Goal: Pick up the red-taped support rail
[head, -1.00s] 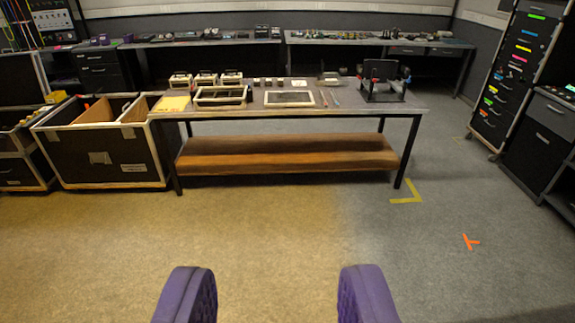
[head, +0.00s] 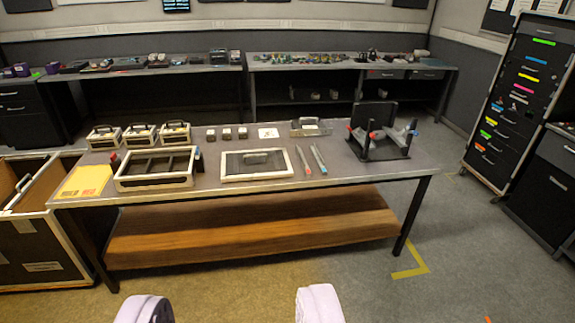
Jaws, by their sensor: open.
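Two thin rails lie side by side on the worktable (head: 225,189), right of its middle. The left one, the red-taped support rail (head: 302,161), shows a red end nearest me. The right rail (head: 319,159) has a blue end. They lie close together but apart, pointing away from me. My gripper (head: 232,306) is open and empty, its two pale padded fingers wide apart at the bottom of the view. It is in front of the table, short of the rails and to their left in the picture.
A white-framed panel (head: 257,164) lies just left of the rails. A black stand (head: 380,143) with red and blue parts is to their right. An open case (head: 153,168) and small boxes stand further left. A wooden lower shelf (head: 250,228) fills the space under the table. Floor is clear in front.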

